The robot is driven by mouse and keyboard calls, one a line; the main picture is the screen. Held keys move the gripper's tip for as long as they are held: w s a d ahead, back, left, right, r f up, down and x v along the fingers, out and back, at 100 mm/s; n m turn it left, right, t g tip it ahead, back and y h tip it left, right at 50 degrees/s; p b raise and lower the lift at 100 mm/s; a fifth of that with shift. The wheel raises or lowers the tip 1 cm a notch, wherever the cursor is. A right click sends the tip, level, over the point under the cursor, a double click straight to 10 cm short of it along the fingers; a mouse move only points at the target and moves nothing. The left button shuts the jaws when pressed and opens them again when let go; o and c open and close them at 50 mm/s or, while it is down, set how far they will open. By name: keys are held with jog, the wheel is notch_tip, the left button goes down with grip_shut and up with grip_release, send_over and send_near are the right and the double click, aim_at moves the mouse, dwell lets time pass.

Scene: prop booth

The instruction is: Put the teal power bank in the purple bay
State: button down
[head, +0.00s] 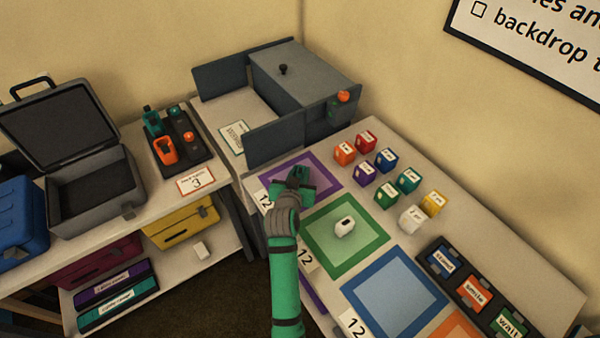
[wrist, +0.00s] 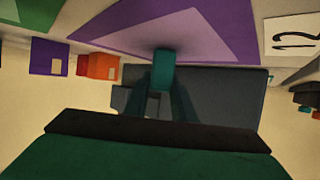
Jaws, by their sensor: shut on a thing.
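The purple bay (head: 325,170) is a purple square outline on the table, beside a "12" card. My gripper (head: 303,183) is over this bay and partly covers it. In the wrist view my gripper (wrist: 162,82) is shut on the small teal power bank (wrist: 162,65), held between the fingertips. The purple bay (wrist: 225,30) fills the top of that view, just beyond the power bank. I cannot tell whether the power bank touches the bay's surface. In the head view the power bank is hard to tell apart from my gripper.
Several coloured cubes (head: 387,160) stand right of the bay. A white item (head: 345,227) sits in the green bay (head: 372,232), and a blue bay (head: 395,300) lies nearer. A dark tray (head: 455,265) is at the right.

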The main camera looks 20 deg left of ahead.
jog(key=shift+f, duration=0.1)
jog(key=c, duration=1.5)
grip_release()
jog(key=shift+s, duration=0.1)
jog(key=v, duration=1.2)
